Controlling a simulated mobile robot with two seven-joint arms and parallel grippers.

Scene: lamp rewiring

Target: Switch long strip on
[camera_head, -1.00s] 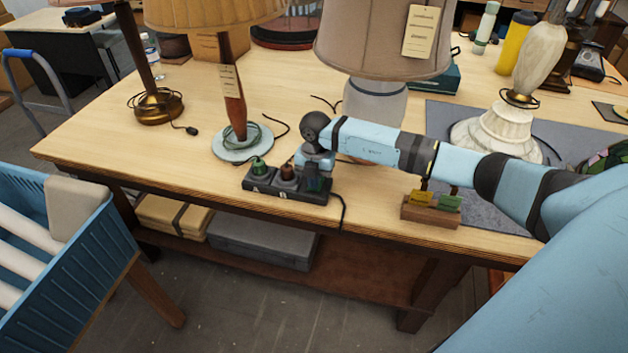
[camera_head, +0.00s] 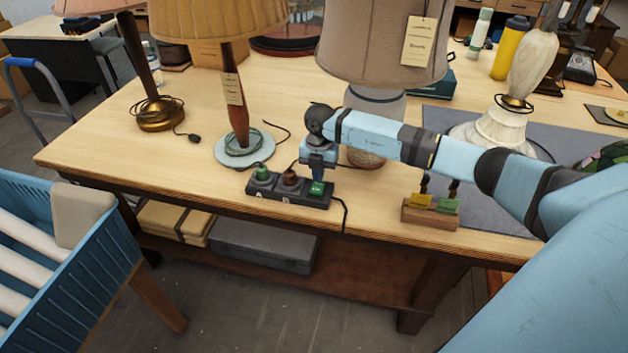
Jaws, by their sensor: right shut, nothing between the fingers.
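The long power strip (camera_head: 262,193) lies near the front edge of the workbench. It is dark, with sockets marked A and B. A green plug (camera_head: 263,173) and a brown plug (camera_head: 290,178) stand in those sockets. At its right end a bright green switch (camera_head: 316,188) shows, looking lit. My right gripper (camera_head: 318,177) is shut and empty, pointing down just above and behind the switch. I cannot tell whether its tips touch the switch. My left gripper is out of view.
Several lamps stand behind: a red-stemmed lamp (camera_head: 237,110) close by and a large shaded lamp (camera_head: 380,50) behind my right arm. A wooden block (camera_head: 430,214) with yellow and green pieces sits to the right. A blue crate (camera_head: 85,270) stands front left. The bench's left front is clear.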

